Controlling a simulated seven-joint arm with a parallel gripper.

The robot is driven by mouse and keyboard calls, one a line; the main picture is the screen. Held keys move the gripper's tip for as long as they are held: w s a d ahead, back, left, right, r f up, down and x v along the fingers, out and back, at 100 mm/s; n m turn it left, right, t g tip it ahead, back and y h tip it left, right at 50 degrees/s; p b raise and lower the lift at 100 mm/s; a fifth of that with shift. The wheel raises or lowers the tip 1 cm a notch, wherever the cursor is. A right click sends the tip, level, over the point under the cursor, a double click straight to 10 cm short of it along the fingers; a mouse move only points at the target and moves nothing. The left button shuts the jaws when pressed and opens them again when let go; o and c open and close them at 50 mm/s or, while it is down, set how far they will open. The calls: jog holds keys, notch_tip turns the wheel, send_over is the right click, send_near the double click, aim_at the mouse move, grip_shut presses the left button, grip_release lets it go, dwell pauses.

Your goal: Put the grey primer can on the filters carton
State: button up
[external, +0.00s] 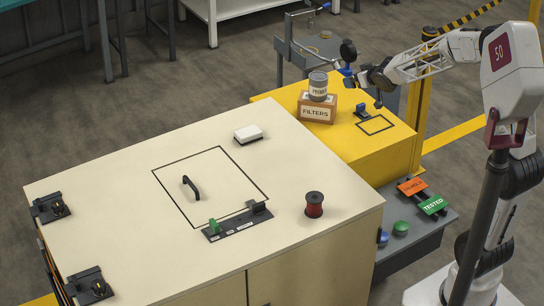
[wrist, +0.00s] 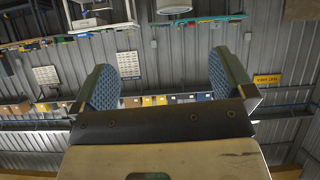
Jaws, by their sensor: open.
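The grey primer can (external: 318,86) stands upright on top of the filters carton (external: 317,110), a brown box lettered FILTERS on the yellow cabinet top. The can has a pale label band, and its lower edge meets the carton's top. My gripper (external: 352,77) is to the right of the can, apart from it and at about its height in the picture. In the wrist view my gripper (wrist: 163,75) is open, with two blue-padded fingers spread and nothing between them. Neither can nor carton shows in the wrist view.
The yellow cabinet top (external: 385,144) carries a small black clamp (external: 363,112) and an outlined square. A grey stand rises behind the carton.

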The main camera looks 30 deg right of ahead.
jog(key=s+a+g, duration=0.1)
jog(key=s+g, duration=0.2)
jog(key=s, duration=1.2)
jog(key=s+a+r+g, duration=0.1)
jog(key=s+g, duration=0.2)
jog(key=s, duration=1.2)
jog(key=s+a+r+m+g, duration=0.1)
jog(key=s+a+g, duration=0.1)
jog(key=s, duration=1.2)
jog(key=shift+s+r+g, duration=0.2)
jog(key=shift+s+g, duration=0.2)
jog(key=shift+g, duration=0.1)
